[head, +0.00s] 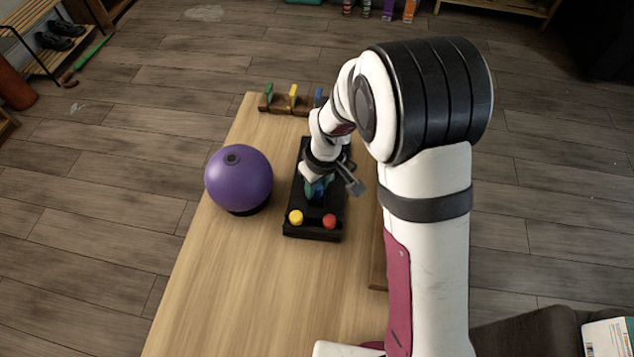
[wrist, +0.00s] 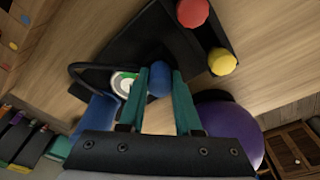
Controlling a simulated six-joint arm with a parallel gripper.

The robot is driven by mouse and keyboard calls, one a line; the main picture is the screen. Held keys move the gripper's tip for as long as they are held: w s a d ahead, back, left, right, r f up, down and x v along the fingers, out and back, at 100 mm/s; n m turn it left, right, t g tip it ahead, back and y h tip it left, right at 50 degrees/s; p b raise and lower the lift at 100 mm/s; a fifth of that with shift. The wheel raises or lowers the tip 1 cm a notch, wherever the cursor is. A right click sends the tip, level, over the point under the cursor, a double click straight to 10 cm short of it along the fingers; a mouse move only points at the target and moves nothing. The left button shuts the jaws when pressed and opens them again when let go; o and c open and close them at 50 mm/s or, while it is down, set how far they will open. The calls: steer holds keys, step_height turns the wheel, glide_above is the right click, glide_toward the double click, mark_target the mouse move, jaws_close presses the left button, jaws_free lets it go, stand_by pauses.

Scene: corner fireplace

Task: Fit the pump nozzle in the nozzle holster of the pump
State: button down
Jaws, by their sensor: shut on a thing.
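My gripper (wrist: 158,88) is shut on a small blue piece, which I take for the pump nozzle (wrist: 159,84). Only its rounded end shows between the teal fingertips; the rest is hidden. In the head view my gripper (head: 318,188) is low over the black base of the pump (head: 302,232). A black hose (wrist: 84,66) loops beside the fingers in the wrist view. A white and green dial (wrist: 122,84) sits left of the fingertips, and a blue part (wrist: 93,115) lies below it. I cannot make out the nozzle holster, or whether the nozzle touches it.
A yellow knob (head: 295,217) and a red knob (head: 330,221) stand at the near end of the base. A purple ball (head: 238,178) rests to its left on the wooden table (head: 225,290). A rack with coloured pieces (head: 292,98) stands behind. The table's near left is clear.

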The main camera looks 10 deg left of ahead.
steer(key=shift+f, duration=0.2)
steer(key=c, duration=0.5)
jaws_free()
steer(key=shift+r, duration=0.1)
step_height(320, 180, up, 16)
steer(key=s+d, duration=0.2)
steer(key=s+d+m, duration=0.4)
steer(key=s+m, duration=0.1)
steer(key=s, duration=0.2)
steer(key=s+d+m+g, duration=0.1)
steer(key=s+d+m, duration=0.3)
steer(key=s, duration=0.3)
steer(key=s+d+r+m, duration=0.1)
steer(key=s+d+m, duration=0.2)
steer(key=s+m, duration=0.3)
steer(key=shift+s+d, duration=0.4)
steer(key=shift+s, duration=0.25)
